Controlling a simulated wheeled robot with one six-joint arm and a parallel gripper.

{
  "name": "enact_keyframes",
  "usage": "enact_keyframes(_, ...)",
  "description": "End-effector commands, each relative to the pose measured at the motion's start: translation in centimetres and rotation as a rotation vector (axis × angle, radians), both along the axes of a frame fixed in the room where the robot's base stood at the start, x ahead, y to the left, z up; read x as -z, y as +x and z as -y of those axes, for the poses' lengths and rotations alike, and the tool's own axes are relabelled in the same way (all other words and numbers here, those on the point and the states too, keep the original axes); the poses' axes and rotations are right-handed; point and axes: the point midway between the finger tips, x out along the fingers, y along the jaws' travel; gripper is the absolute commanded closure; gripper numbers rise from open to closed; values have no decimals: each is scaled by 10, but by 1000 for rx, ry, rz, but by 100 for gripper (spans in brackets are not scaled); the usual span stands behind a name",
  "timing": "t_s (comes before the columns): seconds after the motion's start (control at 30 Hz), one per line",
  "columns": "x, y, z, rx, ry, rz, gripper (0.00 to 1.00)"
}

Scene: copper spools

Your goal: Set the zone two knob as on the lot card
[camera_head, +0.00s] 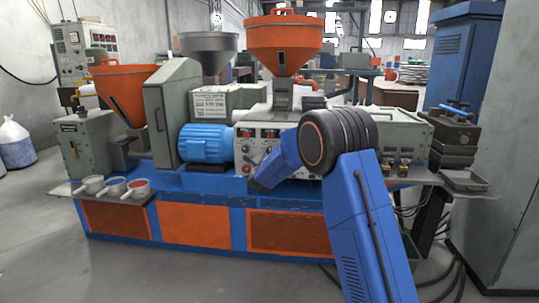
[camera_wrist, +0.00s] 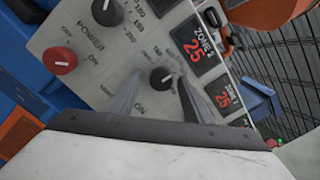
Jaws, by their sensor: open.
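The grey control panel (camera_wrist: 75,35) fills the upper part of the wrist view. A black round knob (camera_wrist: 160,77) with a white pointer mark sits between the fingertips of my gripper (camera_wrist: 160,85). The gripper is open, with one finger on each side of the knob; I cannot tell whether they touch it. Another black knob (camera_wrist: 107,11) lies further up. In the head view the panel (camera_head: 262,134) is partly hidden by my arm. No lot card is readable.
A red knob (camera_wrist: 60,60) beside the word POWER sits left of the black knobs. A blue motor (camera_head: 206,143) stands left of the panel. An orange hopper (camera_head: 284,40) rises above it. A white sign (camera_head: 210,104) on the machine is too small to read.

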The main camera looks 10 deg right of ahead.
Motion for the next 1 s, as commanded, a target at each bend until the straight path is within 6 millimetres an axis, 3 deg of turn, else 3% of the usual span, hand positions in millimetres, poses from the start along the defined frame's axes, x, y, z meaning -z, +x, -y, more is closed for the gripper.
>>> enact_keyframes(0.27,0,-16,-6,-1,0,-1,54)
enact_keyframes(1.0,8,-147,-48,-1,0,-1,54)
